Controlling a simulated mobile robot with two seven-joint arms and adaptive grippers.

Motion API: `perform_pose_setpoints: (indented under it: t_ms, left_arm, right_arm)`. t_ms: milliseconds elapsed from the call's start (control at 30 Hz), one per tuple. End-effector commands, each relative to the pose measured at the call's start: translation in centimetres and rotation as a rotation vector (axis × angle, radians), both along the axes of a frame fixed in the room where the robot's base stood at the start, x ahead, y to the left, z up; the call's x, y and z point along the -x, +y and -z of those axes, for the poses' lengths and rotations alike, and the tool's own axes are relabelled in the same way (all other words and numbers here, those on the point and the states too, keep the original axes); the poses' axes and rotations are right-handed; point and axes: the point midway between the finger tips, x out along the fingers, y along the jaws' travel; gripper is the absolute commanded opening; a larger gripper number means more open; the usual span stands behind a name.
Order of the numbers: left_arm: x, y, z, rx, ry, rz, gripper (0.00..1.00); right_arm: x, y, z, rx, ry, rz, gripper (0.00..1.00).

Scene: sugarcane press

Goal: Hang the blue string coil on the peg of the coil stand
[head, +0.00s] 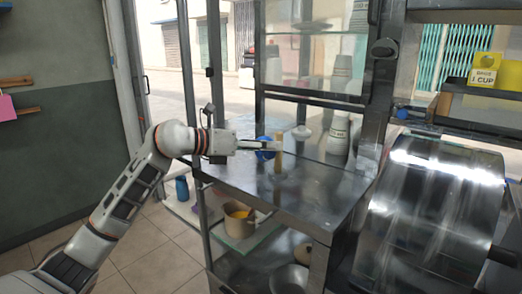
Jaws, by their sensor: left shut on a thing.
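My left gripper (272,145) reaches in from the left over the steel counter. It is shut on the blue string coil (264,154), which shows in small part below and above the fingers. A tan upright post (279,161), which looks like the coil stand, rises from the counter right at the fingertips. The coil is just left of the post in the picture. The peg cannot be made out, and I cannot tell whether the coil touches the stand. My right gripper is out of view.
The steel counter (310,190) is clear in front of the post. A white domed object (301,132) and a stack of cups (338,136) stand farther back. A shiny steel press cover (430,205) is at the right. A pot (238,219) sits on the lower shelf.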

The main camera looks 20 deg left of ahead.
Motion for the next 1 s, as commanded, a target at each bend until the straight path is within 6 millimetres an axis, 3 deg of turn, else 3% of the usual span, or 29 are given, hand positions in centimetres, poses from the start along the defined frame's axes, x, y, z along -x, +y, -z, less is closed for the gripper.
perform_pose_setpoints:
  t_ms: [633,1000]
  left_arm:
    - [-2.7,-1.0,0.7,-0.001,-0.001,-0.001,0.25]
    - [-2.9,-1.0,1.0,0.0,-0.001,0.0,0.25]
  right_arm:
    - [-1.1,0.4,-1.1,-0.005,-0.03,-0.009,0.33]
    - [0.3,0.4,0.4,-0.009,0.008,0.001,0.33]
